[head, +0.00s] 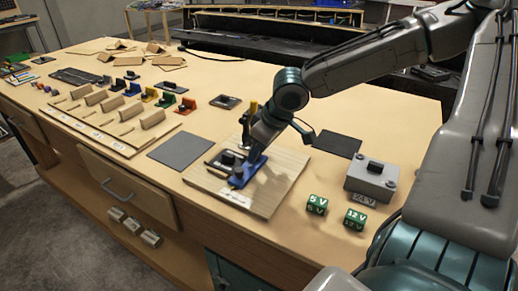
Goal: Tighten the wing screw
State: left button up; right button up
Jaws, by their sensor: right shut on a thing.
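My right gripper (250,158) reaches down over a wooden board (270,196) near the middle of the bench. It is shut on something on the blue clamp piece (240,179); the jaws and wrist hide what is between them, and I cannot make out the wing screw. A black part (228,158) sits on the board beside the blue piece, at the jaws' left. A dark and yellow upright (248,117) stands behind the gripper. My left gripper is not in view.
A grey box labelled 24 V (371,182) and green 5 V (317,204) and 12 V (355,219) blocks stand right of the board. A grey mat (181,150) lies left, a dark mat (337,144) behind. Several wooden holders (120,113) and coloured pieces (149,94) fill the left.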

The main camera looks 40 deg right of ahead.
jog(key=o, duration=1)
jog(key=shift+r, duration=0.1)
jog(key=shift+s+r, duration=0.1)
jog(key=shift+r, duration=0.35)
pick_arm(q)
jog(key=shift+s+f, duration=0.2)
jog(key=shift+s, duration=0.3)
pick_arm(e)
jog(key=v, duration=0.9)
jog(key=shift+s+r, duration=0.3)
jog(key=shift+d, duration=0.1)
